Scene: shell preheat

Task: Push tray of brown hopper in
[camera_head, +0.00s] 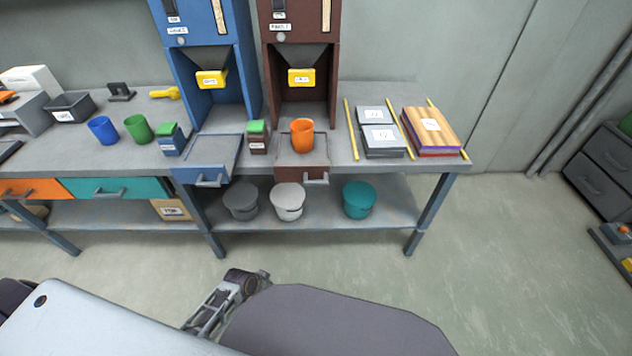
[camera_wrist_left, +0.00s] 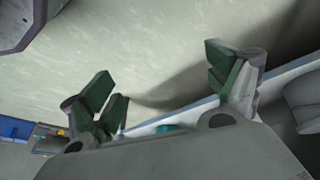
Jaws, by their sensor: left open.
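The brown hopper (camera_head: 272,80) stands on the bench, right of the blue hopper. Its tray (camera_head: 290,166) is pulled out at the front, with a brown front panel and a grey handle (camera_head: 316,179). An orange cup (camera_head: 302,135) stands on this tray. My left gripper (camera_head: 200,312) is low in front of the bench, well apart from the tray. In the left wrist view its fingers (camera_wrist_left: 165,92) are spread, with nothing between them. My right gripper is not in view.
The blue hopper's tray (camera_head: 205,172) is also out, on the left. A brown container with a green lid (camera_head: 257,137) stands between the trays. Several buckets, including a teal one (camera_head: 359,200), are on the lower shelf. The floor in front is clear.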

